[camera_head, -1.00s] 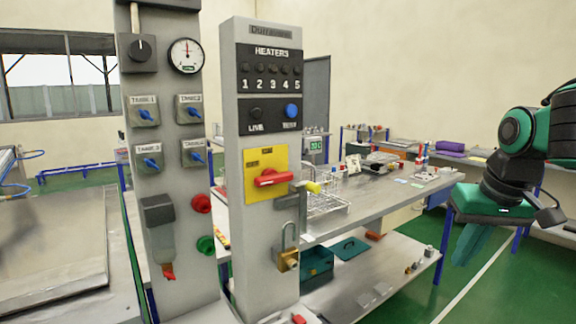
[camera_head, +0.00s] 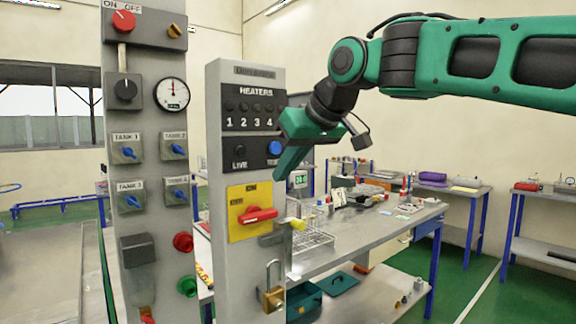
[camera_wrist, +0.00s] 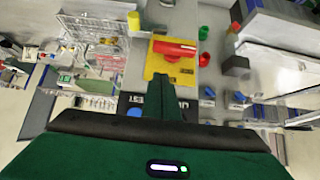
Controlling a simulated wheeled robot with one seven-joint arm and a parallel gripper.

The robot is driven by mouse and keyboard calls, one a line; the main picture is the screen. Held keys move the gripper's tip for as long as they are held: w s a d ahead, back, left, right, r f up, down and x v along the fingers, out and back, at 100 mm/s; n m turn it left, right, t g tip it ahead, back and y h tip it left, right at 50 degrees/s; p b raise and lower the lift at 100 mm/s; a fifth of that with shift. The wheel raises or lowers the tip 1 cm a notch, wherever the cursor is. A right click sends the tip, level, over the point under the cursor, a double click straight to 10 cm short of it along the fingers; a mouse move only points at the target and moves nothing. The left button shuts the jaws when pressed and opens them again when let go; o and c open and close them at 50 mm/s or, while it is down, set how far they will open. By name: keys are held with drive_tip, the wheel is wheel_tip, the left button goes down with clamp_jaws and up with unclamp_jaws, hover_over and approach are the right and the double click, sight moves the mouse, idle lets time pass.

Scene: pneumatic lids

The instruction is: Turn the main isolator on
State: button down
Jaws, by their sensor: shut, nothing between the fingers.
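The isolator is a red rotary handle (camera_head: 258,215) on a yellow plate (camera_head: 236,228), on the grey heaters panel (camera_head: 225,90). The handle lies roughly horizontal; the plate's small labels are too blurred to read. In the wrist view the red handle (camera_wrist: 174,48) and yellow plate (camera_wrist: 156,66) are just past the fingertips. My gripper (camera_head: 280,174) is shut and empty, in front of the panel's right edge, above the handle and apart from it. In the wrist view the shut fingers (camera_wrist: 166,82) overlap the plate's near edge.
A brass padlock (camera_head: 273,298) hangs below the handle, under a grey bracket with a yellow-tipped part (camera_head: 297,223). A blue button (camera_head: 274,148) is close to my fingers. The left column carries a red ON/OFF knob (camera_head: 123,20) and gauge (camera_head: 172,93). A bench (camera_head: 350,232) stands behind.

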sight(268, 210)
drive_tip(key=shift+w+a+f, duration=0.3)
drive_tip(key=shift+w+f, duration=0.15)
drive_tip(key=shift+f, duration=0.75)
drive_tip(key=shift+w+a+f, duration=0.25)
drive_tip(key=shift+w+f, duration=0.15)
drive_tip(key=shift+f, duration=0.75)
drive_tip(key=shift+w+a+f, duration=0.3)
drive_tip(key=shift+w+f, duration=0.15)
drive_tip(key=shift+f, duration=0.75)
